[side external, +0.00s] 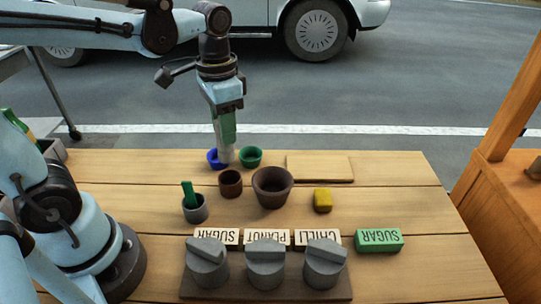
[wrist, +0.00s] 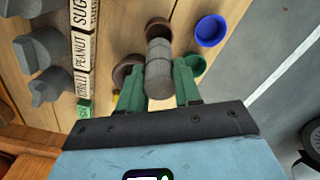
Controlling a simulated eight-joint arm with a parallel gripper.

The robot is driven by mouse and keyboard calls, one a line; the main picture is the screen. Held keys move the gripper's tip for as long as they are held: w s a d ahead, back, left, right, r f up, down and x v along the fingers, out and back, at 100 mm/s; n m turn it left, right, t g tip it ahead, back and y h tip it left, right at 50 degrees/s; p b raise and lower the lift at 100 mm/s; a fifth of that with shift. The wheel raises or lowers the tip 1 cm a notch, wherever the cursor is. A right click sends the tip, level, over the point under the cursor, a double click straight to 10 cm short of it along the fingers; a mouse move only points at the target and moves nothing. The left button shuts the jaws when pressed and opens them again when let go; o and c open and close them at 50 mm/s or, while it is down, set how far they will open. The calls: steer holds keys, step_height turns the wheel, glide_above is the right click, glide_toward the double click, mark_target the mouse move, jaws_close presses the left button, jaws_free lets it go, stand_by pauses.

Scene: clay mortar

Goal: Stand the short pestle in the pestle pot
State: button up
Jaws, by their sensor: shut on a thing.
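My gripper (side external: 225,122) points down over the back left of the table, its green fingers shut on a grey cylindrical pestle (side external: 225,154). In the wrist view the pestle (wrist: 158,68) shows between the fingertips (wrist: 160,88). In the side view it looks upright, its lower end between the blue and green bowls; I cannot tell whether it touches anything. A small brown pot (side external: 230,184), which looks like the pestle pot, stands in front of it. The larger dark brown mortar (side external: 273,188) stands to the right of that pot.
The blue bowl (side external: 213,161) and green bowl (side external: 251,156) stand close to the pestle. A grey cup (side external: 196,212) holds a green stick.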

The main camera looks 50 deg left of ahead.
mark_target(228, 156)
steer(key=shift+f, duration=3.85)
steer(key=o, duration=1.1)
step_height(228, 156, up, 12)
